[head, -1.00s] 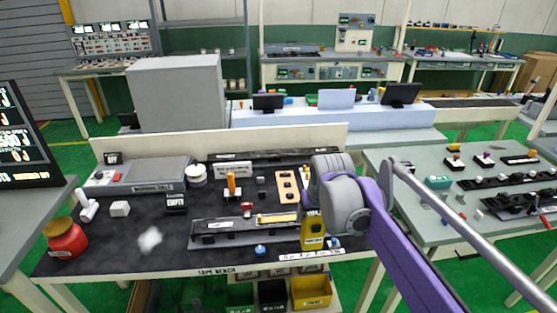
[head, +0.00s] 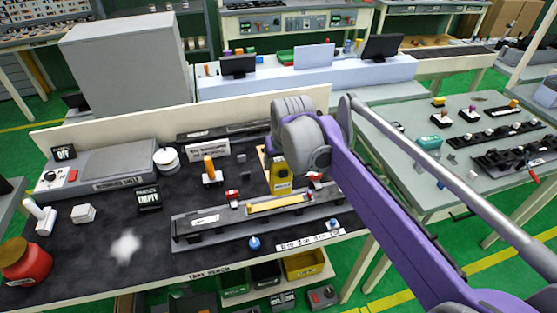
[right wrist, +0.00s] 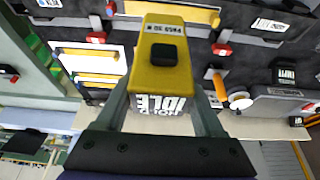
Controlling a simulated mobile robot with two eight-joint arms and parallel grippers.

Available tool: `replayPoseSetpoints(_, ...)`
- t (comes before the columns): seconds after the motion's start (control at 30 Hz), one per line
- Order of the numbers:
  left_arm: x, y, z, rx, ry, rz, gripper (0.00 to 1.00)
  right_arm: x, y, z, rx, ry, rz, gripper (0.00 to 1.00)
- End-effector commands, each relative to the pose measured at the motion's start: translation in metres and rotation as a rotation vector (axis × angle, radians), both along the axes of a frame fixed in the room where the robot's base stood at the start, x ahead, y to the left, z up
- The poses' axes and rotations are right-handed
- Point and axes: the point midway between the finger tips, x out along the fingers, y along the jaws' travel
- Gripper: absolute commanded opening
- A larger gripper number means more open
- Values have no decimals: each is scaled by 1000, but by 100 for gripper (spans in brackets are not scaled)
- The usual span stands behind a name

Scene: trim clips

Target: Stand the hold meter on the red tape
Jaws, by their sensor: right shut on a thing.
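The hold meter is a yellow block. In the head view the hold meter (head: 281,176) is upright at the back edge of the dark fixture rail. My right gripper (right wrist: 160,92) is shut on it, one finger on each side. In the right wrist view the hold meter (right wrist: 162,68) shows a black button and a display reading "HOLD IDLE". I cannot tell whether its base touches anything. Small red pieces sit on the rail, one left of the meter (head: 233,195) and one right of it (head: 316,177). I cannot make out which red is tape. My left gripper is not in view.
The dark fixture rail (head: 190,240) carries a yellow strip (head: 275,205). A blue knob (head: 254,243) is in front.

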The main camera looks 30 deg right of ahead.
Motion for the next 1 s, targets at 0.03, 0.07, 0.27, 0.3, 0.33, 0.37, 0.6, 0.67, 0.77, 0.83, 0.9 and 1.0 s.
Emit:
replayPoseSetpoints(0.03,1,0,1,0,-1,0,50,0,0,1,0,-1,0,25)
replayPoseSetpoints(0.07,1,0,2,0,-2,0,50,0,0,1,0,-1,0,25)
replayPoseSetpoints(0.27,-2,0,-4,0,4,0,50,-1,0,-8,0,0,0,25)
replayPoseSetpoints(0.3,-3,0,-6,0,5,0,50,-1,0,-10,0,1,0,25)
replayPoseSetpoints(0.33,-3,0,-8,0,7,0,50,-1,0,-12,0,1,0,25)
replayPoseSetpoints(0.37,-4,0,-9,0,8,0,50,-1,0,-14,0,1,0,25)
replayPoseSetpoints(0.6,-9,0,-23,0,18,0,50,-1,0,-34,0,2,0,25)
replayPoseSetpoints(0.67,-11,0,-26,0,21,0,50,-1,0,-38,0,2,0,25)
replayPoseSetpoints(0.77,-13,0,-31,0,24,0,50,-1,0,-46,0,1,0,25)
replayPoseSetpoints(0.83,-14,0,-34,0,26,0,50,-1,0,-51,0,1,0,25)
replayPoseSetpoints(0.9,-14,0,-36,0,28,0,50,-1,0,-54,0,0,0,25)
replayPoseSetpoints(1.0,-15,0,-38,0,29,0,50,0,0,-57,0,0,0,25)
